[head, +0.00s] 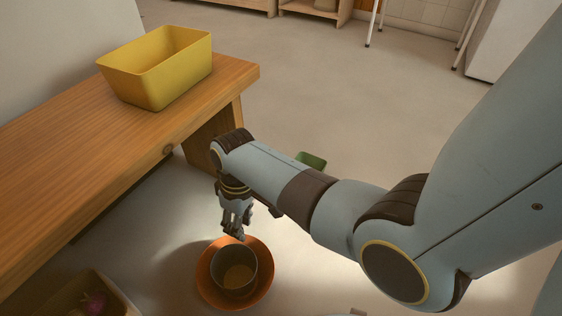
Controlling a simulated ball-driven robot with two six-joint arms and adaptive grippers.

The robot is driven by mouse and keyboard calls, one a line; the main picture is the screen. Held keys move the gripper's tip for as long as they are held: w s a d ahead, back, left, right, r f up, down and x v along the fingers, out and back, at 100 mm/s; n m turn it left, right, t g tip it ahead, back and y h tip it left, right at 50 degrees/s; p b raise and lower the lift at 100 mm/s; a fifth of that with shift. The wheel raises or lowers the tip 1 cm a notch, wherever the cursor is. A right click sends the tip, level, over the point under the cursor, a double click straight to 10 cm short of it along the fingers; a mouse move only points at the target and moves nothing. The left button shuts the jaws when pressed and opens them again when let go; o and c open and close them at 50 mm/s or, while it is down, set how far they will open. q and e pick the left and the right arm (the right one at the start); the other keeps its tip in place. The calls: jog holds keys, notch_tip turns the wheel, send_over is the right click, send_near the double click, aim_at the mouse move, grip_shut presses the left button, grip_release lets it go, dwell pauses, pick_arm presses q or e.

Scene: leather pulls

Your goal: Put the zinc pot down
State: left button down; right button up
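The zinc pot (234,286) is a round grey pot with a tan inside, low in the middle-left of the head view. It appears inside an orange dish (268,287), upright; I cannot tell whether it rests on the dish or is held just above it. My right gripper (236,233) points down at the far rim of the pot, its fingertips at or just over that rim. The view does not show whether the fingers are closed on the rim. My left gripper is out of view.
A wooden bench (85,158) with a yellow bin (150,85) on it stands at left. A box (122,300) with a purple item (94,302) sits at the bottom left. A green object (312,160) lies behind my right arm. Open floor lies beyond.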

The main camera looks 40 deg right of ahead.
jog(key=shift+f, duration=0.1)
jog(key=s+d+r+m+t+h, duration=0.1)
jog(key=s+d+t, duration=0.2)
jog(key=s, duration=0.3)
jog(key=s+d+r+m+t, duration=0.1)
jog(key=s+d+r+t, duration=0.1)
jog(key=s+d, duration=0.35)
jog(key=s+r+m+t, duration=0.1)
jog(key=s+r+t, duration=0.3)
jog(key=r, duration=0.9)
jog(key=s+a, duration=0.1)
jog(key=s, duration=0.2)
jog(key=shift+s+r+m+t, duration=0.25)
jog(key=shift+s+m+t, duration=0.05)
jog(key=shift+s+t, duration=0.1)
jog(key=shift+d+f+p, duration=0.1)
jog(key=shift+p, duration=0.25)
